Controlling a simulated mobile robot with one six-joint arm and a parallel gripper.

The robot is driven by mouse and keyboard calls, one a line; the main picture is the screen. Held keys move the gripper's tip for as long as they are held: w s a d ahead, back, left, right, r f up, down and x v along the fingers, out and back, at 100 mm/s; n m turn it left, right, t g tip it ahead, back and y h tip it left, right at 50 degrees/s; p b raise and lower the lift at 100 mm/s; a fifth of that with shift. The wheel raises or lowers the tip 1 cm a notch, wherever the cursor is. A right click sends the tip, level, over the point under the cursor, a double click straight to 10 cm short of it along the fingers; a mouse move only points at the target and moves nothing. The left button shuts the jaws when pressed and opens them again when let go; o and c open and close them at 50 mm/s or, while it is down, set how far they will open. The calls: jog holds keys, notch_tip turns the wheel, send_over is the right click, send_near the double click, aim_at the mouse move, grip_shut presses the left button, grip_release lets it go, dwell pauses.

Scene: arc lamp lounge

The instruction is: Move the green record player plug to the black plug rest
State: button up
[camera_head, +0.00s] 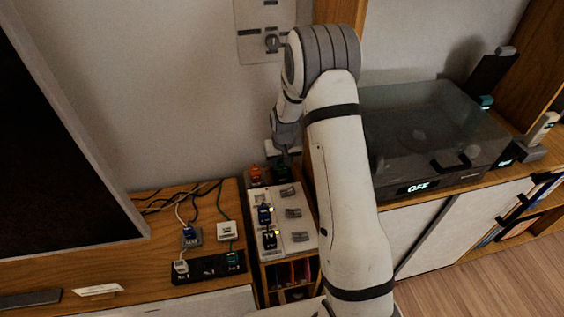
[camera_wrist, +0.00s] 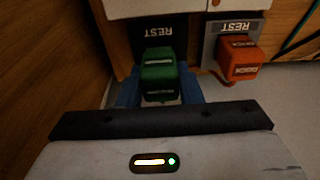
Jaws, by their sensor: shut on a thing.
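The green record player plug (camera_wrist: 160,68) is in the middle of the wrist view, between the blue fingers of my gripper (camera_wrist: 160,84). The fingers are shut on its two sides. The black plug rest (camera_wrist: 170,29), marked REST, lies directly beyond the plug, which overlaps its lower part in this view. I cannot tell whether the plug touches the rest. In the head view, my gripper (camera_head: 284,152) is low near the wall, and the green plug (camera_head: 283,174) shows small and dark below it.
An orange plug (camera_wrist: 240,60) sits on a grey rest (camera_wrist: 213,43) close on the right in the wrist view. A wooden panel (camera_wrist: 50,80) stands on the left there. In the head view, a white socket strip (camera_head: 292,232) holds blue and black plugs, and the record player (camera_head: 430,130) reads OFF.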

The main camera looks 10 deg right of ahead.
jog(key=shift+f+b, duration=0.8)
jog(key=shift+f, duration=0.3)
jog(key=o, duration=1.1)
jog(key=shift+r, duration=0.15)
jog(key=r, duration=0.5)
jog(key=s+r, duration=0.1)
jog(key=r, duration=0.1)
jog(key=shift+s+r+p, duration=0.1)
jog(key=shift+r+p, duration=0.15)
jog(key=shift+p, duration=0.1)
jog(key=shift+r, duration=0.3)
jog(key=s+r+p, duration=0.3)
jog(key=s+r, duration=0.4)
jog(key=r, duration=0.3)
jog(key=s+r+p, duration=0.2)
jog(key=s+r, duration=0.5)
jog(key=r, duration=0.2)
jog(key=shift+t, duration=0.4)
jog(key=s+r+p, duration=0.1)
jog(key=s+r, duration=0.2)
jog(key=s, duration=0.2)
jog(key=s+r+p, duration=0.1)
jog(key=s+r, duration=0.2)
jog(key=s, duration=0.3)
jog(key=s+r+p, duration=0.2)
jog(key=s, duration=0.3)
jog(key=shift+s+r, duration=0.15)
jog(key=shift+r, duration=0.25)
